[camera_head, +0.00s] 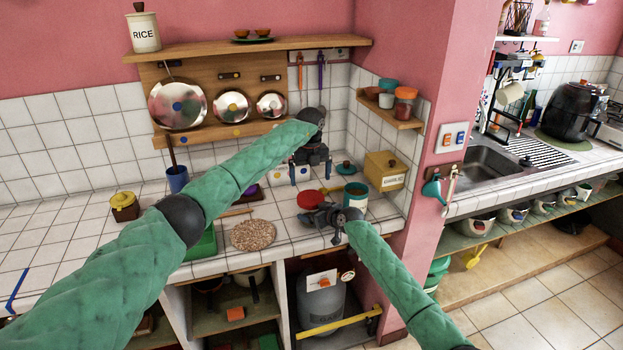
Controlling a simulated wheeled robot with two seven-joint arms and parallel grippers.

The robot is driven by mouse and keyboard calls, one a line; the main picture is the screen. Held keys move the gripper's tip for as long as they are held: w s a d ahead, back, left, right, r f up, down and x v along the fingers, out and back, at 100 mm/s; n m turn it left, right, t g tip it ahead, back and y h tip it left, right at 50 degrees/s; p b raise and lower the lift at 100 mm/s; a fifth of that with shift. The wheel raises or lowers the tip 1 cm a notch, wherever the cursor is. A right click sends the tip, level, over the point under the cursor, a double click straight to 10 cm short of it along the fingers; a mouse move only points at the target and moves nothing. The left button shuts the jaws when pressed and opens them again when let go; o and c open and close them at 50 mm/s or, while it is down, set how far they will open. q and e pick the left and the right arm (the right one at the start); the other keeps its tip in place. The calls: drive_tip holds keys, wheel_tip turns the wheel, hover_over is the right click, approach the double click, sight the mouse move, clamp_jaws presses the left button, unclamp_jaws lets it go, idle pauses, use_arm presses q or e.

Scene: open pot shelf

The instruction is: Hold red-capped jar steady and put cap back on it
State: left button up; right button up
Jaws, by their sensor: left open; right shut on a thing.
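An open teal-and-cream jar (355,195) with brown contents stands near the right end of the tiled counter. My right gripper (343,213) is shut at its lower front; the contact is partly hidden by the gripper. A flat round red cap (310,200) lies on the counter to the left of the jar, its near edge close to my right gripper. My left gripper (311,174) is open and empty, fingers down, behind the red cap and left of the jar.
A teal lid (345,168) lies behind the jar. A yellow box (384,171) stands to the right by the wall. A round cork mat (253,235) lies at front left. A small wall shelf (390,112) holds several jars, one red-capped (405,93).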

sight(311, 197)
idle(0.3)
use_arm(q)
drive_tip(key=shift+f, duration=4.05)
drive_tip(key=shift+c, duration=0.4)
drive_tip(key=c, duration=0.8)
drive_tip(key=m, duration=0.2)
drive_tip(key=shift+r+m, duration=0.1)
drive_tip(key=shift+m, duration=0.2)
drive_tip(key=m, duration=0.4)
drive_tip(key=o, duration=0.9)
